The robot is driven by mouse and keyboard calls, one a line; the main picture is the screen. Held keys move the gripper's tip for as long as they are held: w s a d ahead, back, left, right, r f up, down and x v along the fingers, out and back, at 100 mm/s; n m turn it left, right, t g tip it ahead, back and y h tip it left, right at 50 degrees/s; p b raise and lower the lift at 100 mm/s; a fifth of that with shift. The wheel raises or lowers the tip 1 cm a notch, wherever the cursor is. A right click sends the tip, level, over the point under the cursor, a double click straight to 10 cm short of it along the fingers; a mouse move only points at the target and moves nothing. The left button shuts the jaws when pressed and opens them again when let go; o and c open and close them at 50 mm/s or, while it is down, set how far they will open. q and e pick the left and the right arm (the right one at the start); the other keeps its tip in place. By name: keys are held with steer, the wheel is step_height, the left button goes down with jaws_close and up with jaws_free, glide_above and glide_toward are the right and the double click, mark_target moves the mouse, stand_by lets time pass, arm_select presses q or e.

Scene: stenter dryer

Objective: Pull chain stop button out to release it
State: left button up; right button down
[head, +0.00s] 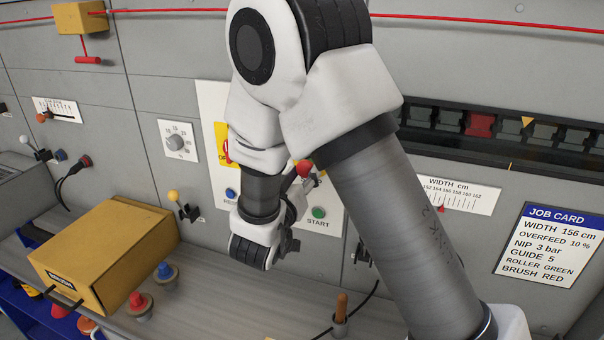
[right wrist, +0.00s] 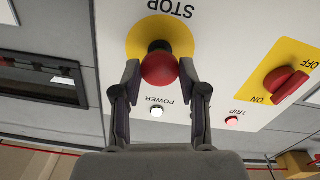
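The chain stop button is a red mushroom knob on a yellow disc marked STOP. In the right wrist view the button (right wrist: 160,70) sits between the fingertips of my right gripper (right wrist: 160,68), one finger against each side. A dark collar shows behind the knob. In the head view the red knob (head: 304,168) shows partly between my right arm's links, with my right gripper (head: 299,178) close to it and mostly hidden. My left gripper is not in view.
The panel has a green START button (head: 319,212), a blue button (head: 231,194), a white POWER light (right wrist: 157,112), a red TRIP light (right wrist: 231,120) and a red rotary switch (right wrist: 286,84). A yellow box (head: 110,255) stands on the ledge at left. A job card (head: 547,245) hangs at right.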

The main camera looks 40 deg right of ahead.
steer(key=shift+d+f, duration=0.2)
steer(key=shift+f, duration=0.1)
steer(key=c, duration=0.6)
jaws_free()
steer(key=shift+d, duration=0.25)
steer(key=shift+c, duration=0.2)
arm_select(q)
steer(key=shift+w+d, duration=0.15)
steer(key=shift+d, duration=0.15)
arm_select(e)
steer(key=shift+w, duration=0.1)
steer(key=shift+a, duration=0.15)
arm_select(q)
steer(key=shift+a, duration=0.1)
arm_select(e)
step_height(320, 180, up, 10)
steer(key=shift+w, duration=0.1)
